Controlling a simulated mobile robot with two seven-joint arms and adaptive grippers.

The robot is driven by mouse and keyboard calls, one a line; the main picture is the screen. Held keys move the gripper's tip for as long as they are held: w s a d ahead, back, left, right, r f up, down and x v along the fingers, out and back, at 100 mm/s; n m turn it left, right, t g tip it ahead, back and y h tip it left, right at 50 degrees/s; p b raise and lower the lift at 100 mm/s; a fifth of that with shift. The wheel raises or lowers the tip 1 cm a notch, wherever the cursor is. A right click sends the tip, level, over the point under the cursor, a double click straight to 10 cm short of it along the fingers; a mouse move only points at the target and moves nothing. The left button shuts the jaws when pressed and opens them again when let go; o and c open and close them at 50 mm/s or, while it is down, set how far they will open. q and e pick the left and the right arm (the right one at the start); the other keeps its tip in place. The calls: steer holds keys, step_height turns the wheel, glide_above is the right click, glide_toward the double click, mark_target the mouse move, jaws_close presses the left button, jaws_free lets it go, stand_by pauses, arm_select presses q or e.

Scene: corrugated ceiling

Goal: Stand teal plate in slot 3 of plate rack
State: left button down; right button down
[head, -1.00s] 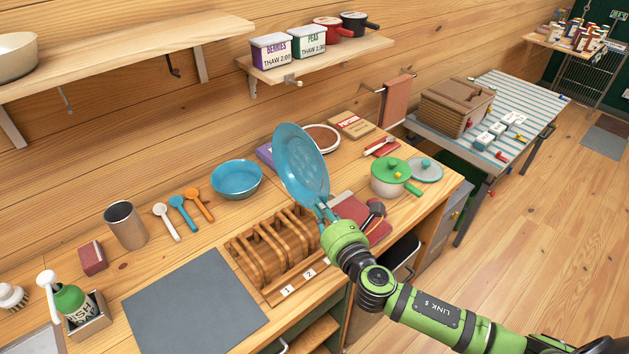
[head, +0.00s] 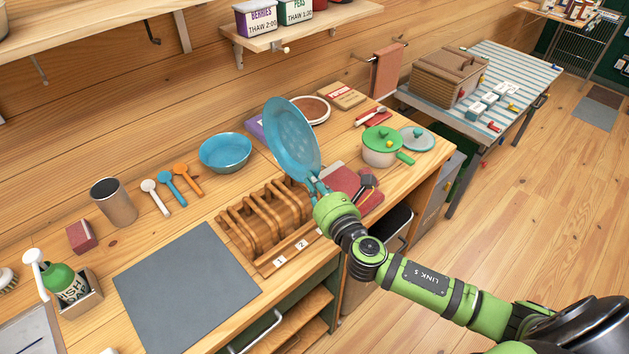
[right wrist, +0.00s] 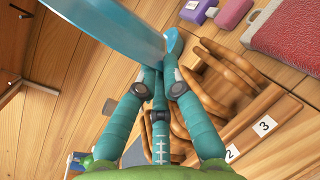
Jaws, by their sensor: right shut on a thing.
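The teal plate (head: 291,138) is held up on edge, tilted, above the right end of the wooden plate rack (head: 262,222). My right gripper (head: 318,186) is shut on its lower rim. In the right wrist view the plate (right wrist: 115,22) runs up from between the fingertips (right wrist: 159,76), and the rack (right wrist: 243,108) lies below and to the right. Labels 1 and 2 show on the rack's front in the head view; labels 2 and 3 (right wrist: 265,125) show in the wrist view. The plate looks clear of the rack. My left gripper is not in view.
A blue bowl (head: 226,152) stands behind the rack. A grey mat (head: 187,287) lies left of it. A red book or cloth (head: 350,184) lies close to its right, with a green-lidded pot (head: 383,146) beyond. A shelf (head: 300,28) hangs above.

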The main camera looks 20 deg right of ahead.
step_height(320, 180, down, 3)
steer(key=b, duration=0.7)
glide_above(316, 230)
steer(key=f, duration=0.5)
steer(key=shift+w+a+f, duration=0.15)
steer(key=shift+a+f, duration=0.05)
steer(key=shift+f, duration=0.05)
steer(key=shift+s+a+f+b, duration=0.1)
steer(key=shift+s+f+b, duration=0.2)
steer(key=shift+f+b, duration=0.4)
steer(key=shift+s+a+f+b, duration=0.1)
steer(key=shift+s+f+b, duration=0.25)
steer(key=shift+f, duration=0.5)
steer(key=shift+w, duration=0.1)
steer(key=c, duration=1.3)
jaws_free()
steer(key=shift+w+f, duration=0.1)
steer(key=shift+w, duration=0.1)
steer(key=shift+w+d, duration=0.2)
steer(key=shift+d+r, duration=0.1)
steer(key=shift+r, duration=0.2)
